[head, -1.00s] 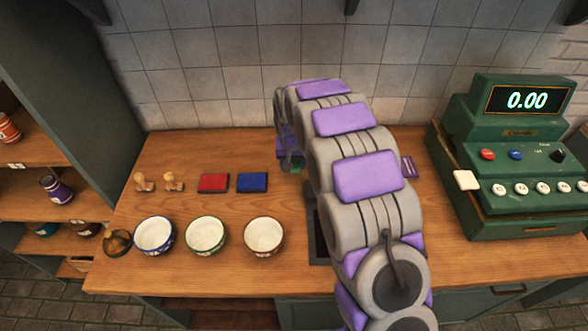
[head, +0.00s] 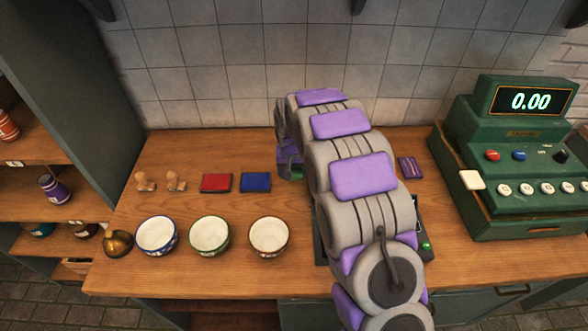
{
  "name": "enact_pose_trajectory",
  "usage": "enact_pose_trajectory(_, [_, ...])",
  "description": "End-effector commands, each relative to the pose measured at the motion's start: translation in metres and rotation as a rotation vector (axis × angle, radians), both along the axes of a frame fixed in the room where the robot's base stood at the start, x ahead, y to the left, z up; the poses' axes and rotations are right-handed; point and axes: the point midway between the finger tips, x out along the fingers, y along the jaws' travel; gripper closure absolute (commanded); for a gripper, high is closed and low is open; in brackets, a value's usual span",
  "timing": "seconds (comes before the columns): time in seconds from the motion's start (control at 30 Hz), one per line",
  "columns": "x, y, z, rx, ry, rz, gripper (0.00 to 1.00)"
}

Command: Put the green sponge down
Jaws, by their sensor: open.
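My gripper (head: 288,164) is low over the back of the wooden counter, to the right of the blue ink pad. It is open. A small green patch, which looks like the green sponge (head: 291,174), shows at its lower end. Most of the sponge is hidden by my gripper and arm. I cannot tell whether the sponge rests on the counter or touches the fingers.
Left on the counter (head: 190,280) are red (head: 216,183) and blue pads (head: 256,182), stamps (head: 146,181), several bowls (head: 209,236) and a brass bell (head: 118,243). My arm partly covers a dark device (head: 424,262). A purple pad (head: 410,167) and green cash register (head: 520,160) stand right.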

Motion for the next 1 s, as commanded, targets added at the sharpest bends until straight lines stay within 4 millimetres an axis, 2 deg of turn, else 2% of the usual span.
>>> enact_pose_trajectory(0.8, [-0.001,0.000,-0.002,0.001,0.005,-0.001,0.23])
enact_pose_trajectory(1.0, [-0.002,0.001,0.009,0.002,0.002,-0.001,0.23])
